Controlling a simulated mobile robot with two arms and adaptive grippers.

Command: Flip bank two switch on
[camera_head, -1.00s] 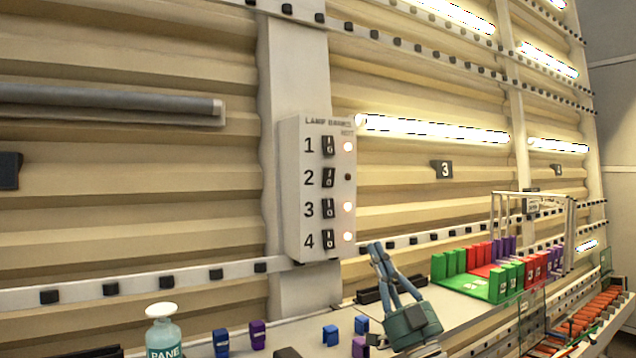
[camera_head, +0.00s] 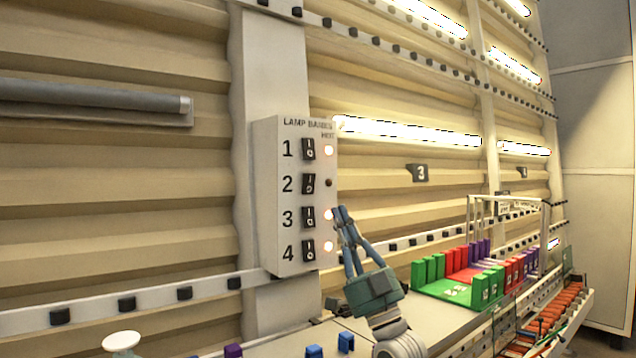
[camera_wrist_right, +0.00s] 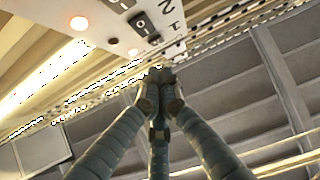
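The lamp banks panel (camera_head: 268,200) is a pale box on the wall post, with black rocker switches numbered 1 to 4. The bank two switch (camera_head: 308,184) has a dark indicator (camera_head: 328,183) beside it; the indicators of the other rows glow. My right gripper (camera_head: 341,210) is empty, its fingertips together, just right of the row 3 indicator in the head view. In the right wrist view, the closed fingertips (camera_wrist_right: 160,82) are below a switch (camera_wrist_right: 146,26) with a sideways 2 beside it. A gap to the panel is hard to judge. My left gripper is out of view.
Below the panel, a worktop (camera_head: 420,312) holds a green tray (camera_head: 455,293) with coloured blocks. Small blue blocks (camera_head: 345,341) and a white-capped bottle (camera_head: 121,341) stand at the front. A grey unlit tube (camera_head: 90,97) is at left; lit tubes (camera_head: 410,131) are at right.

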